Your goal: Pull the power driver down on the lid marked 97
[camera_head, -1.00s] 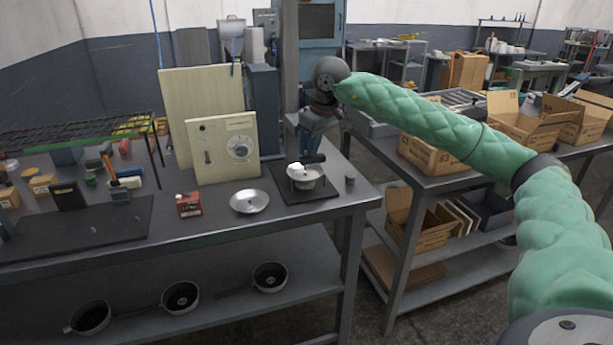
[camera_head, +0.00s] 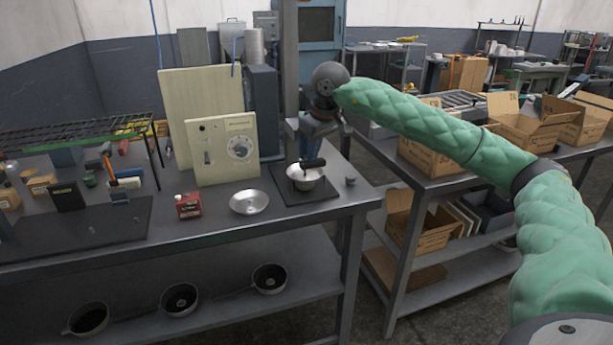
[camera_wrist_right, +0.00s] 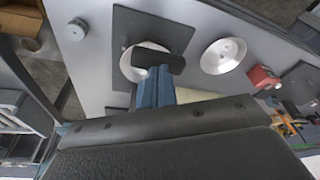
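I cannot make out a power driver or a lid marked 97 in either view. A black bar (camera_head: 313,163) sits over a small white pan (camera_head: 305,182) on a dark square mat (camera_head: 318,196). My right gripper (camera_head: 311,155) reaches down from above. Its blue fingers are close together in the right wrist view (camera_wrist_right: 158,75) and appear shut on the black bar (camera_wrist_right: 172,60), above the white pan (camera_wrist_right: 136,63). The fingertip contact is partly hidden. My left gripper is not in view.
A cream panel with a dial (camera_head: 213,165) stands behind. A small grey cylinder (camera_head: 350,181) is right of the mat. Dark pans (camera_head: 180,300) sit on the lower shelf.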

